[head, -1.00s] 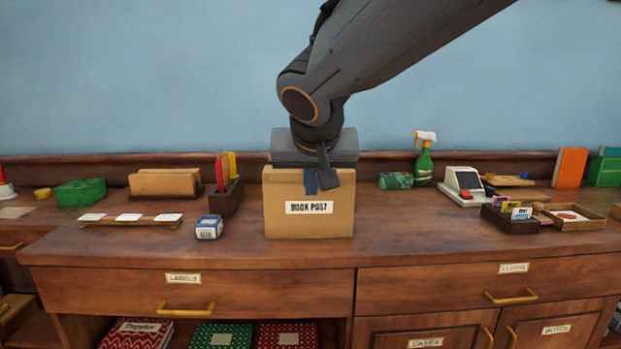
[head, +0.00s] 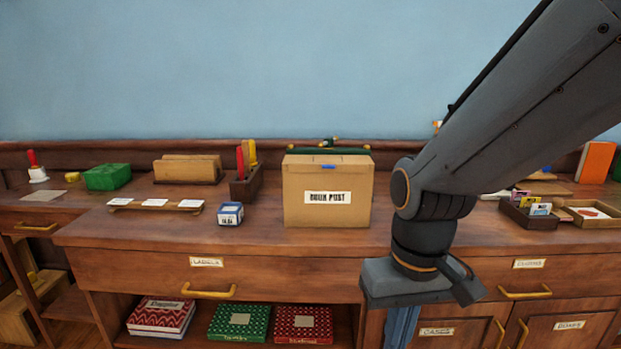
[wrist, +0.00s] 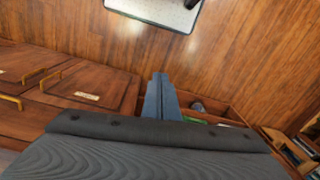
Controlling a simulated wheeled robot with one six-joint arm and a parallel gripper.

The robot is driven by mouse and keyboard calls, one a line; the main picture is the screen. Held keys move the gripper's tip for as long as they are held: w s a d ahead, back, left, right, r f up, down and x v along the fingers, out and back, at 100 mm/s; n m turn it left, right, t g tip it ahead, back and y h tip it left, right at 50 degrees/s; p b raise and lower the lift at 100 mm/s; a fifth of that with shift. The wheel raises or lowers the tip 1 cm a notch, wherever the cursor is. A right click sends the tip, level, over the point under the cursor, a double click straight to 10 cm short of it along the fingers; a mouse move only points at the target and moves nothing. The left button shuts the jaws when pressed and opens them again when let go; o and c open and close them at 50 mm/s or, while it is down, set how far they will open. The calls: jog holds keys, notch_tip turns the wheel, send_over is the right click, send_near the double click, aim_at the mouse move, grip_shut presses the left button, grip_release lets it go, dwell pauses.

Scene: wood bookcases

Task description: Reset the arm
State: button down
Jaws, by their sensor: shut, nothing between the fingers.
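My gripper (head: 400,328) hangs to the right of the cardboard box, in front of the counter, with its blue-grey fingers pointing down. The fingers are together and empty; they also show shut in the wrist view (wrist: 160,97). My arm reaches in from the upper right of the head view. The "BOOK POST" box (head: 328,208) stands upright on the counter, apart from my gripper. A small blue patch (head: 328,167) shows at the top of the box.
The counter (head: 130,227) holds a small blue box (head: 230,214), a green box (head: 107,177) and a dark card tray (head: 528,216). Shut drawers with brass handles (head: 208,291) face me. Boxed books (head: 237,324) lie on the shelf below. In the wrist view, wooden floor (wrist: 225,60) shows beyond the fingers.

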jog(key=d+r+m+p, duration=0.1)
jog(key=d+r+p, duration=0.4)
jog(key=p, duration=0.5)
jog(key=shift+s+d+r+m+h, duration=0.15)
jog(key=shift+d+r+m+h, duration=0.2)
jog(key=shift+d, duration=0.4)
